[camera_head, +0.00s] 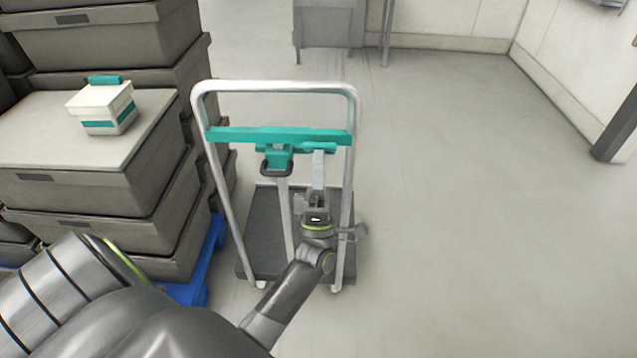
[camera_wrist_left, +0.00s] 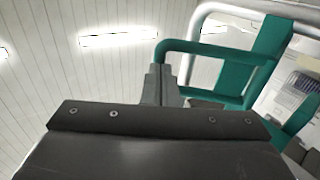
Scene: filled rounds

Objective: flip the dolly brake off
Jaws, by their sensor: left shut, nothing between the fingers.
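The dolly (camera_head: 266,235) has a dark deck and a tall silver handle frame (camera_head: 352,110) with a teal crossbar (camera_head: 280,135). Teal parts (camera_head: 278,156) hang under the crossbar, with a dark loop below them; I cannot tell which part is the brake lever or how it is set. My left gripper (camera_head: 318,165) is shut and empty, pointing up at the right part of the crossbar. In the left wrist view its shut fingers (camera_wrist_left: 158,82) stand close to a bent teal bar (camera_wrist_left: 210,50); I cannot tell if they touch. My right gripper is out of view.
Stacked grey crates (camera_head: 85,195) stand on a blue pallet (camera_head: 205,265) left of the dolly. A white and teal box (camera_head: 103,105) sits on one crate. A grey cabinet (camera_head: 325,25) stands behind. The floor to the right is clear.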

